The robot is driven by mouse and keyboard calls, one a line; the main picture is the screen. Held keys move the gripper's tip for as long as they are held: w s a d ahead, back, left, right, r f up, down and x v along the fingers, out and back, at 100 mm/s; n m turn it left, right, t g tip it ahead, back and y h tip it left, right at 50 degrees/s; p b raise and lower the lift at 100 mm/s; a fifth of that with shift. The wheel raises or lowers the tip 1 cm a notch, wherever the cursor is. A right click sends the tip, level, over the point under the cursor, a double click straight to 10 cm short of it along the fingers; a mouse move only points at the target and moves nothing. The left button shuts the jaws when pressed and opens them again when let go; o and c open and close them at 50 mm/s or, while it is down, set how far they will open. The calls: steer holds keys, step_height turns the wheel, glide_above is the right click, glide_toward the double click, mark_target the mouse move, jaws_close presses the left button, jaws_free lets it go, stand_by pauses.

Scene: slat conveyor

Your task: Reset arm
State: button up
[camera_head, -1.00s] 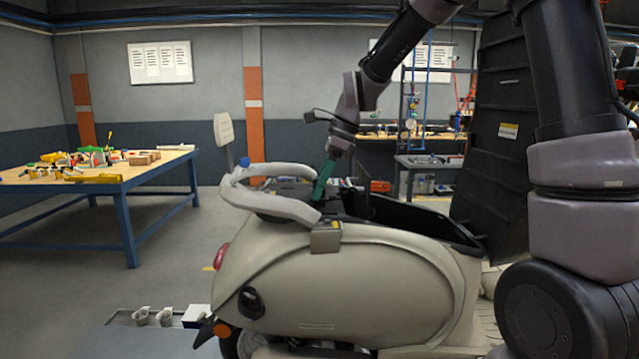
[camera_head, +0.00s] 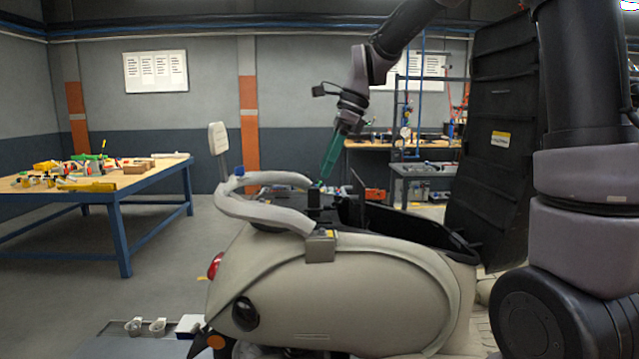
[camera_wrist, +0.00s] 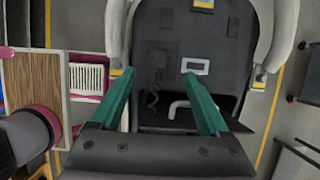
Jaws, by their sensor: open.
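My gripper (camera_head: 318,184) has green fingers and points down over the rear of a beige scooter (camera_head: 350,292). In the wrist view the two green fingers of my gripper (camera_wrist: 156,72) stand wide apart with nothing between them. Below them is the scooter's dark open compartment (camera_wrist: 165,52), with a small light-framed rectangle (camera_wrist: 195,66) and a bent grey handle (camera_wrist: 180,106) inside. The raised black seat (camera_head: 500,130) stands upright to the right in the head view. The grey grab rail (camera_head: 262,212) curves around the scooter's rear, close to the fingertips in the picture.
A blue-legged workbench (camera_head: 122,190) with tools stands at the left. A second bench (camera_head: 380,146) is at the back wall. A low tray with small cups (camera_head: 145,327) lies on the floor beside the scooter. The floor between bench and scooter is clear.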

steer(key=shift+v, duration=1.25)
steer(key=s+d+r+n+t+h, duration=0.2)
steer(key=s+d+n+t, duration=0.5)
steer(key=s+d+n, duration=0.7)
steer(key=s+d, duration=0.3)
steer(key=d, duration=0.1)
steer(key=shift+s+d+h, duration=0.15)
steer(key=shift+d+h, duration=0.15)
